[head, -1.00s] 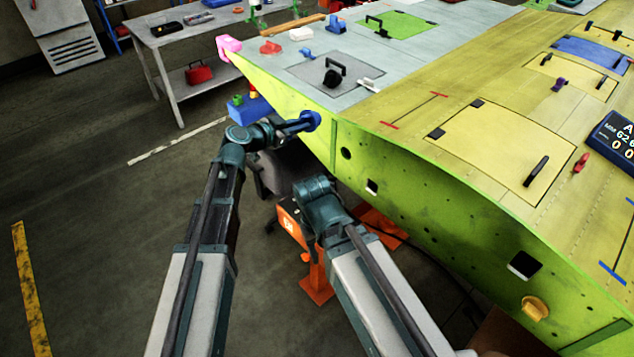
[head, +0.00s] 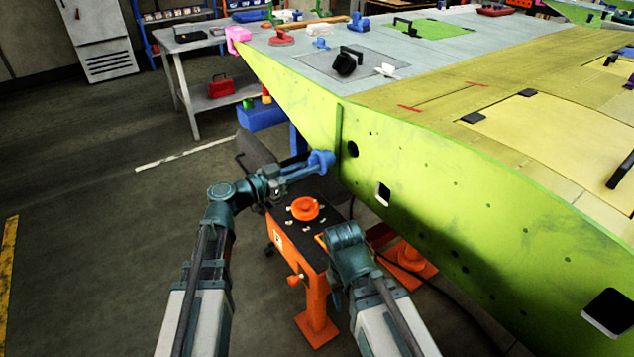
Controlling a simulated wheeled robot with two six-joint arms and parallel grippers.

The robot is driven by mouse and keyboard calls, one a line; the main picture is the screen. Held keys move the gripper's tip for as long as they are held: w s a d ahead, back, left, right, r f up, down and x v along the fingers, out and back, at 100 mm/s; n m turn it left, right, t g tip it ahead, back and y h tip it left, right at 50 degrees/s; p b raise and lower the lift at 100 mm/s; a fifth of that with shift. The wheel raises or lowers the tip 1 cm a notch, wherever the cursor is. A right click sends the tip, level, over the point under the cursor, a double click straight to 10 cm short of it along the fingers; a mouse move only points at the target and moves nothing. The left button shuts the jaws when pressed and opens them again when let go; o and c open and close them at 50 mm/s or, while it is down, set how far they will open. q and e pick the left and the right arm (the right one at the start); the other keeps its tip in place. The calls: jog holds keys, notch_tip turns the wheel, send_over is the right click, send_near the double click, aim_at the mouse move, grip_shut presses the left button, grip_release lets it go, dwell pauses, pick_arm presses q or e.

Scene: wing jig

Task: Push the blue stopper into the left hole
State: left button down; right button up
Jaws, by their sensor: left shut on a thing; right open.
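The blue stopper (head: 322,162) is at the tip of my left gripper (head: 303,171), which is shut on it. The stopper is just left of and slightly below the round dark left hole (head: 352,149) in the green side face of the wing (head: 440,185). It is not in the hole; whether it touches the face, I cannot tell. My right gripper (head: 345,236) is lower, in front of the wing face, with nothing seen in it. Its fingers are mostly hidden from this angle.
A square hole (head: 384,194) with a pale rim is lower right of the round one. An orange stand with a dark top (head: 318,262) and an orange ring (head: 304,208) is below my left gripper.

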aim_at(329, 160)
pick_arm(q)
jog(key=shift+f, duration=0.25)
jog(key=shift+d, duration=0.1)
jog(key=shift+x, duration=2.95)
jog(key=shift+w+d+r, duration=0.1)
jog(key=shift+w+d, duration=0.05)
jog(key=shift+d, duration=0.05)
jog(key=shift+x, duration=1.85)
jog(key=shift+w+d, duration=0.2)
jog(key=c, duration=0.8)
grip_release()
